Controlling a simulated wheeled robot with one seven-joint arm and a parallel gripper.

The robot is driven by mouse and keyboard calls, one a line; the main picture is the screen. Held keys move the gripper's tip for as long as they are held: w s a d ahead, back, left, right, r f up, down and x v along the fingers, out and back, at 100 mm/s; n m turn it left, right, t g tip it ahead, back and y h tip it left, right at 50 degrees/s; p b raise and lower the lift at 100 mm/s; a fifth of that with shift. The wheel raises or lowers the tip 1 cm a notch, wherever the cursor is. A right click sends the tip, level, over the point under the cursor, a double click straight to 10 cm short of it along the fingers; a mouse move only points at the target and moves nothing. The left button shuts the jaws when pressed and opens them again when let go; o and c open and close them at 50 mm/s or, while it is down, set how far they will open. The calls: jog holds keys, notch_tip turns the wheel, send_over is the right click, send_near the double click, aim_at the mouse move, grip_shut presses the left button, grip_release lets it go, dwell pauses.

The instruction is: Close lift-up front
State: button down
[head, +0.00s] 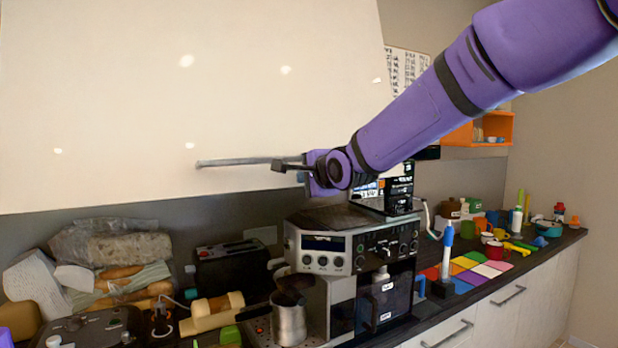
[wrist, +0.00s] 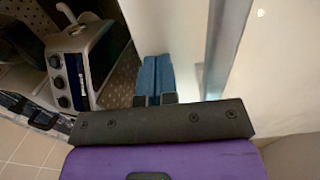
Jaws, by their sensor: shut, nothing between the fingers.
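The lift-up front (head: 130,90) is a large, plain cream panel filling the upper left of the head view, its lower edge above the counter. I cannot tell whether it sits flush. A grey bar handle (head: 235,162) runs along its lower part. In the wrist view, the handle (wrist: 224,45) runs up the picture beside the pale panel (wrist: 270,70). My gripper (head: 280,166) is near the handle's right end. Its blue fingers (wrist: 154,78) are together, empty and left of the handle in the wrist view. I cannot tell whether they touch the panel.
A coffee machine (head: 345,250) stands on the counter below my gripper; it also shows in the wrist view (wrist: 90,70). A toaster (head: 232,268) and bagged bread (head: 110,247) stand left of it. Colourful cups and small items crowd the right counter. An orange shelf (head: 495,127) hangs behind.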

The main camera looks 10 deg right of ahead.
jog(key=w+a+f, duration=0.1)
jog(key=w, duration=0.4)
jog(key=w+a+f+t, duration=0.1)
jog(key=w+a+f, duration=0.1)
jog(key=w, duration=0.4)
jog(key=shift+w+f+t, duration=0.15)
jog(key=shift+f+t, duration=0.1)
jog(key=shift+t, duration=0.05)
jog(key=shift+a, duration=0.1)
